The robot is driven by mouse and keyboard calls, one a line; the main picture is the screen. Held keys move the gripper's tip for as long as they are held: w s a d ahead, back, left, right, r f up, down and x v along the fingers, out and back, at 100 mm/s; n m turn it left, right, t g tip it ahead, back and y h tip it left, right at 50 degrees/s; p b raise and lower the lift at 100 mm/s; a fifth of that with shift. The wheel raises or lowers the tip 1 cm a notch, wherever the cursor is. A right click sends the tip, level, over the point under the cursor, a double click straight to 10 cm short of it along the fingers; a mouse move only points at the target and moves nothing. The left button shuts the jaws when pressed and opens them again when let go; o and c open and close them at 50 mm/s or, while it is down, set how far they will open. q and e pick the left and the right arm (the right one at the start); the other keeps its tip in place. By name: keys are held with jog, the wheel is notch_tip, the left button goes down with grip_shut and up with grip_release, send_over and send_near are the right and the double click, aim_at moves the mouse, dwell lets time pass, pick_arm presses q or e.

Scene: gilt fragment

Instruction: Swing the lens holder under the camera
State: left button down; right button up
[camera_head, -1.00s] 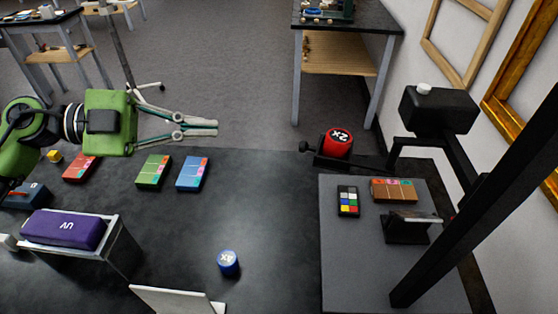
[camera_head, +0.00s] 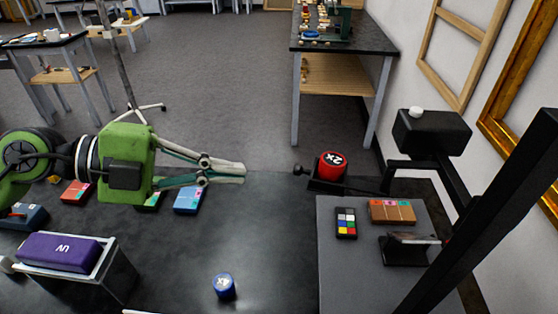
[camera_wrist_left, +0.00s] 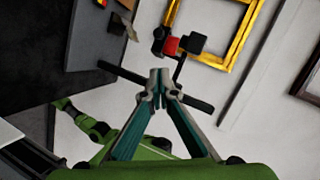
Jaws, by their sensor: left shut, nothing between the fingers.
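The lens holder (camera_head: 328,187) is a black arm with a small knob (camera_head: 298,169) at its left end. It carries a red lens (camera_head: 332,167) marked 2x. The black camera (camera_head: 432,133) is on its stand to the right, and the holder sticks out to the left of it. My left gripper (camera_head: 243,173) is shut and empty, left of the knob and apart from it. In the left wrist view the closed fingertips (camera_wrist_left: 159,78) show, with the red lens (camera_wrist_left: 171,46) and the camera (camera_wrist_left: 197,43) beyond.
A grey board (camera_head: 335,275) holds a colour chart (camera_head: 346,222), a brown block (camera_head: 392,211) and a small black stand (camera_head: 405,251). A blue 4x lens (camera_head: 224,286) stands on the dark table. A purple UV case (camera_head: 60,252) sits on a rack at the left.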

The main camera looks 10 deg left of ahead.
aim_at(298, 172)
pick_arm(q)
jog(key=shift+w+d+f+p, duration=0.65)
jog(key=shift+w+d+p, duration=0.2)
jog(key=shift+d, duration=0.35)
jog(key=shift+w+d+f+p, duration=0.7)
jog(key=shift+w+d, duration=0.25)
jog(key=shift+d, duration=0.25)
jog(key=shift+w+d+f+p, duration=0.55)
jog(key=shift+w+d+p, duration=0.35)
jog(key=shift+d, duration=0.3)
jog(key=shift+w+m+g, duration=0.4)
jog(key=shift+w+g, duration=0.1)
jog(key=shift+w, duration=0.2)
